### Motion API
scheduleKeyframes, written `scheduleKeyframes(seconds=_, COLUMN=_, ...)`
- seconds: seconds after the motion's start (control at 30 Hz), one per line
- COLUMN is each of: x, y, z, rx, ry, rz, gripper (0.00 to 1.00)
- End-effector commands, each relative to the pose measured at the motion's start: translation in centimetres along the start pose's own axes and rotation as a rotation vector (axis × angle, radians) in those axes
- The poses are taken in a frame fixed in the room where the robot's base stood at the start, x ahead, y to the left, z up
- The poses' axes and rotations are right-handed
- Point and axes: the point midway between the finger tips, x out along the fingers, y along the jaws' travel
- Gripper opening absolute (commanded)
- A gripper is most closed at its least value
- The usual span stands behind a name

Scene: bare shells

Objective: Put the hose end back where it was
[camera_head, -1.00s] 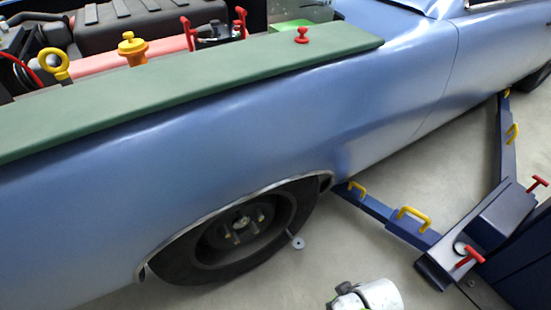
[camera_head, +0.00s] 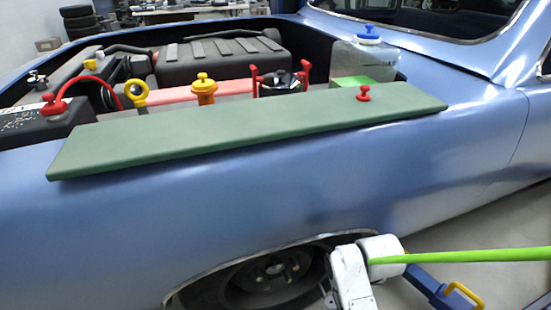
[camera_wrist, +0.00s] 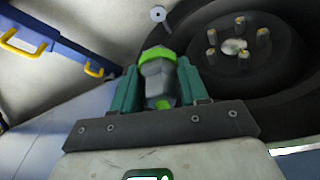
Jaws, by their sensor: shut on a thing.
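My gripper (camera_wrist: 160,85) is shut on the hose end (camera_wrist: 157,72), a grey piece with a bright green band, held between the two teal fingers in the wrist view. More green shows between the fingers below it. Beyond it, apart in the picture, a small grey disc (camera_wrist: 158,14) stands out beside the black tyre (camera_wrist: 200,20). In the head view a long bright green hose-like length (camera_head: 470,255) runs from the right edge to my white arm. The gripper and hose end are not visible there.
The blue car's fender (camera_head: 270,215) is above the wheel. A green pad (camera_head: 250,130) lies on it, with a red knob (camera_head: 363,93) on top. A lift arm with a yellow handle (camera_head: 463,297) is at lower right; it also shows in the wrist view (camera_wrist: 20,44).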

Motion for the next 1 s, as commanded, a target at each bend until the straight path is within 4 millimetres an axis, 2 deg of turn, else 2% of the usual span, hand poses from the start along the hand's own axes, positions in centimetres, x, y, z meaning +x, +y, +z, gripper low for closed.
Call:
scheduleKeyframes(seconds=0.03, x=-1.1, y=0.1, z=0.4, rx=-0.001, ry=-0.008, rz=0.001, gripper=0.04)
scheduleKeyframes(seconds=0.37, x=-5.7, y=0.2, z=1.1, rx=-0.002, ry=-0.007, rz=0.002, gripper=0.04)
scheduleKeyframes(seconds=0.8, x=-14.8, y=0.2, z=2.4, rx=-0.004, ry=-0.006, rz=0.002, gripper=0.04)
scheduleKeyframes(seconds=1.0, x=-18.3, y=0.2, z=3.1, rx=-0.003, ry=-0.007, rz=0.001, gripper=0.04)
